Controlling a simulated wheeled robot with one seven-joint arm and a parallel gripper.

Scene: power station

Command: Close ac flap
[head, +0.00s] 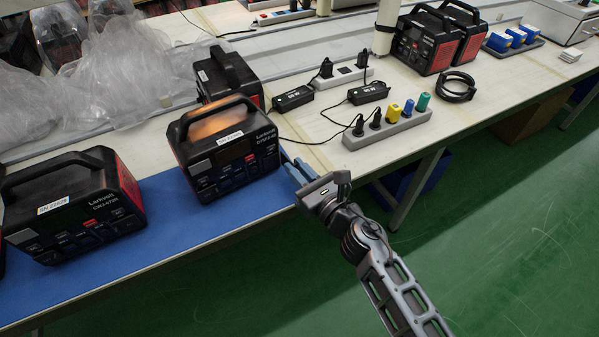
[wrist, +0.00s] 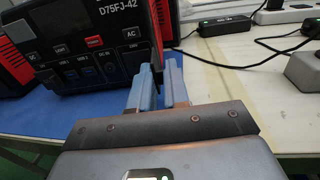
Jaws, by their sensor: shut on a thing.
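The black power station (head: 225,158) with red sides and a top handle stands upright on the blue mat. My gripper (head: 288,164) is at the station's lower right front corner. In the wrist view its two blue-grey fingers (wrist: 162,80) are close together beside the right AC label. They are shut on a thin dark piece, apparently the AC flap (wrist: 157,68), mostly hidden between the fingers.
Another power station (head: 72,205) stands to the left on the blue mat (head: 165,228). One more stands close behind (head: 225,72). Power strips (head: 388,130), black adapters and cables lie to the right. The table's front edge runs below my gripper.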

